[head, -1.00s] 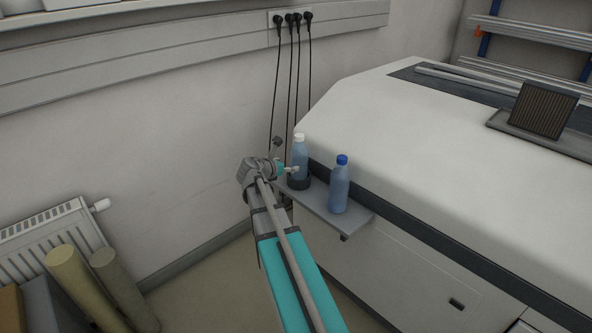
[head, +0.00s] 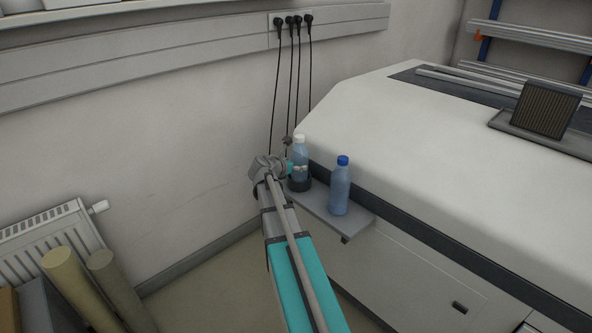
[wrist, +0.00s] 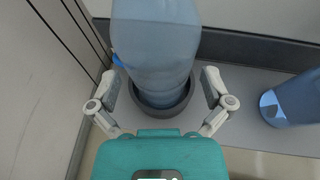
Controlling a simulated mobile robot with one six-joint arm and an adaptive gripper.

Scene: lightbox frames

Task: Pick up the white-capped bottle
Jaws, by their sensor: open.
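The white-capped bottle (head: 300,156) stands upright in a dark round holder (head: 299,184) at the far end of a grey shelf (head: 322,212). Its clear blue body (wrist: 155,45) fills the middle of the wrist view, with its base in the holder (wrist: 160,112); the cap is out of that view. My gripper (wrist: 162,85) is open, with one finger on each side of the bottle's lower part. In the head view my gripper (head: 297,170) is at the bottle's left side. I cannot tell whether the fingers touch it.
A blue-capped bottle (head: 340,187) stands on the shelf nearer the front; it also shows at the right in the wrist view (wrist: 292,100). A large white machine (head: 400,140) rises behind the shelf. Black cables (head: 291,90) hang on the wall.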

